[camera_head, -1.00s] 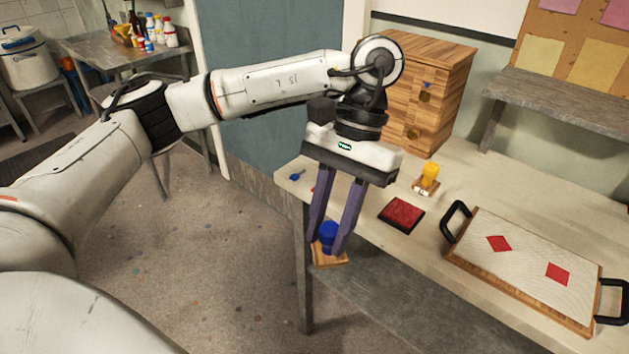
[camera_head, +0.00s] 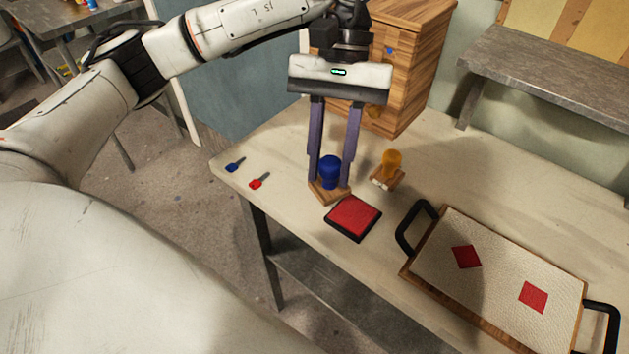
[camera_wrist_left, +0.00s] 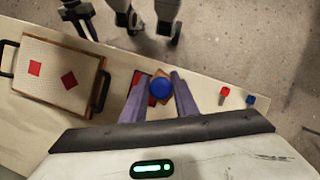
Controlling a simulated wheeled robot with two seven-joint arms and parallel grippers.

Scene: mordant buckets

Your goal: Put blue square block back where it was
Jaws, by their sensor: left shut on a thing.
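The blue square block (camera_head: 330,172) has a round blue handle on a square wooden base. My left gripper (camera_head: 332,178) points down and is shut on its blue handle. The block is upright, just left of the orange-handled block (camera_head: 388,168) and behind the red ink pad (camera_head: 353,218). I cannot tell whether its base touches the table or is slightly above it. In the left wrist view the blue handle (camera_wrist_left: 160,88) shows between the two purple fingers, with the red pad partly hidden behind a finger.
A tray (camera_head: 420,272) with black handles holds cloth bearing two red squares at the right. A wooden drawer cabinet (camera_head: 410,60) stands behind. Small blue (camera_head: 235,164) and red (camera_head: 259,181) items lie near the table's left edge. Bare table (camera_head: 290,145) lies left of the gripper.

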